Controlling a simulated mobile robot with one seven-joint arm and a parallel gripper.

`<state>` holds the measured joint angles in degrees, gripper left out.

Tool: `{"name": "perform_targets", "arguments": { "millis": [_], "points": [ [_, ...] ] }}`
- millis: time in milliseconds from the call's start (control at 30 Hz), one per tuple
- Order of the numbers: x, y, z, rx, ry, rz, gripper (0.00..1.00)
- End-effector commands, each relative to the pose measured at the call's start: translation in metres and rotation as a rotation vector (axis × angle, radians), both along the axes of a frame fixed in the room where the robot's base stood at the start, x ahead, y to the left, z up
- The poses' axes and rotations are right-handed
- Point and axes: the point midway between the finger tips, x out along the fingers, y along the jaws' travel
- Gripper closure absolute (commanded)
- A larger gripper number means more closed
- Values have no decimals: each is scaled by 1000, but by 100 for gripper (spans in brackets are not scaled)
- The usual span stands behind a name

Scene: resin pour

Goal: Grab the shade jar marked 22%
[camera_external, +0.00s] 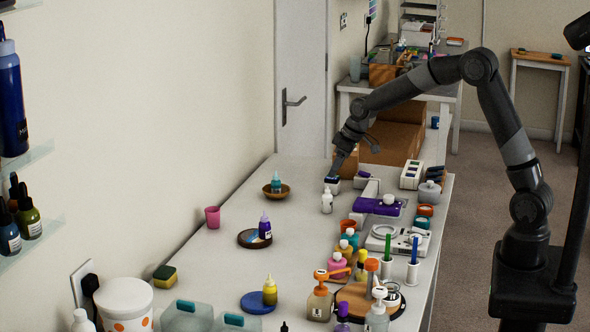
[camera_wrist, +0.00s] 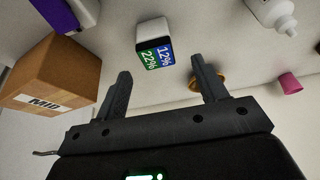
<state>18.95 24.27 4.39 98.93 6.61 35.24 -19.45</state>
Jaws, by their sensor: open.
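A small white block-shaped item (camera_wrist: 152,34) has a green patch reading 22% beside a blue patch reading 12%. I cannot tell whether it is one jar or two side by side. It stands on the table ahead of my gripper (camera_wrist: 160,70), whose two fingers are apart with nothing between them. In the external view, my gripper (camera_external: 337,168) points down just above a small white item with a dark top (camera_external: 332,184), near the table's far end; contact is not clear there.
A cardboard box marked MID (camera_wrist: 55,78) stands close on one side. A white bottle (camera_external: 327,202) stands just in front of the item. A wooden bowl (camera_external: 277,190) and pink cup (camera_external: 212,217) are to the left. A purple item (camera_external: 378,206) lies to the right.

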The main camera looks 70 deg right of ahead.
Motion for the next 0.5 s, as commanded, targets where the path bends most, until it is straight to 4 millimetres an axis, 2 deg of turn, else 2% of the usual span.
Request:
{"name": "perform_targets", "arguments": {
  "millis": [67,267,500],
  "points": [
    [4,0,-12,1,3,0,35],
    [9,-1,-26,1,2,0,35],
    [21,-3,-58,1,2,1,35]
  ]
}}
